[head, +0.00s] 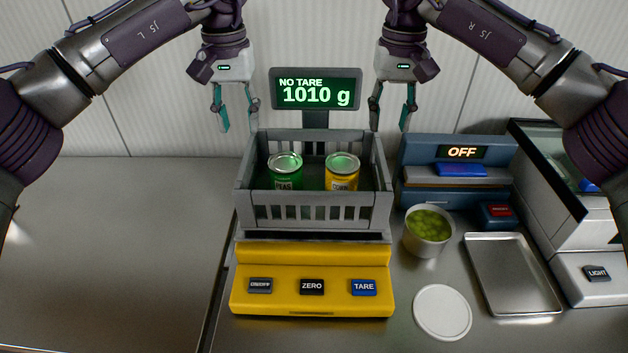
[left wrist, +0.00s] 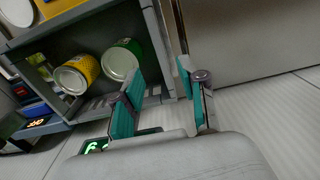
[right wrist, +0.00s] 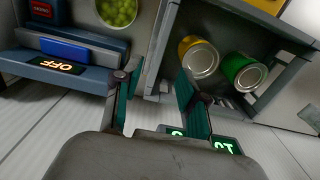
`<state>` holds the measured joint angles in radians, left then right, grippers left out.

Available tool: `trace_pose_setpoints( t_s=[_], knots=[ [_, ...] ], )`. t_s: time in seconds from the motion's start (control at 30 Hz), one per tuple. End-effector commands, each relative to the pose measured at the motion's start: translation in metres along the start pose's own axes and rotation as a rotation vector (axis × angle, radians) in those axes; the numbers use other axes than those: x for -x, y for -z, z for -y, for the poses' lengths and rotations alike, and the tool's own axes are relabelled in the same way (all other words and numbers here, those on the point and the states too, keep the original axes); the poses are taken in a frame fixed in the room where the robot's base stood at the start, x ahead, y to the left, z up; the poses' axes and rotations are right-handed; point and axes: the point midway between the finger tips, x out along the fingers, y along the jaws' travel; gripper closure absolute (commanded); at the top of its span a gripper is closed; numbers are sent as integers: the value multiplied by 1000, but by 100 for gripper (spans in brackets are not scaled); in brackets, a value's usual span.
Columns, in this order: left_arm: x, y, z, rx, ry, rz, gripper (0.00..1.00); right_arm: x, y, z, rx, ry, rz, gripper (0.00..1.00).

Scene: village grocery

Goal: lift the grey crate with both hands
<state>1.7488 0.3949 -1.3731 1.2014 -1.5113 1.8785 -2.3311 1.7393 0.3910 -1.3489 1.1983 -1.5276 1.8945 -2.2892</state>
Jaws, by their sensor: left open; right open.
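The grey crate (head: 312,212) sits on the yellow scale (head: 312,257), with a green peas can (head: 285,172) and a yellow corn can (head: 342,173) inside. My left gripper (head: 236,120) is open and empty above the crate's back left corner. My right gripper (head: 390,122) is open and empty above its back right corner. In the left wrist view, the crate wall (left wrist: 160,50) ends near the gap between the fingers (left wrist: 158,90). In the right wrist view, the crate wall (right wrist: 165,40) likewise runs toward the gap between the fingers (right wrist: 152,90). I cannot tell whether the fingers straddle the walls.
The scale display (head: 316,93) reads 1010 g behind the crate. To the right stand a blue device marked OFF (head: 455,185), a pot of green contents (head: 429,235), a metal tray (head: 512,272) and a white lid (head: 442,311). The counter at left (head: 110,250) is clear.

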Motion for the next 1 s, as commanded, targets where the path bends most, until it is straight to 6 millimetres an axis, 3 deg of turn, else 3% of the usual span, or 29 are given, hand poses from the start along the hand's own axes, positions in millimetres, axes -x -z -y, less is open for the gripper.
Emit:
trace_pose_setpoints(
  t_s=[0.27, 0.7, 1.0],
  knots=[
    [-15, 0, 0, 0, -1, 2, 58, -16, 0, 0, 0, 1, 2, 58],
    [-98, -1, 0, 0, -2, 3, 58, -99, -1, 0, 0, 1, 4, 58],
    [-133, 0, -1, 1, -2, 1, 58, -134, 0, 0, 0, 1, 1, 58]
  ],
)
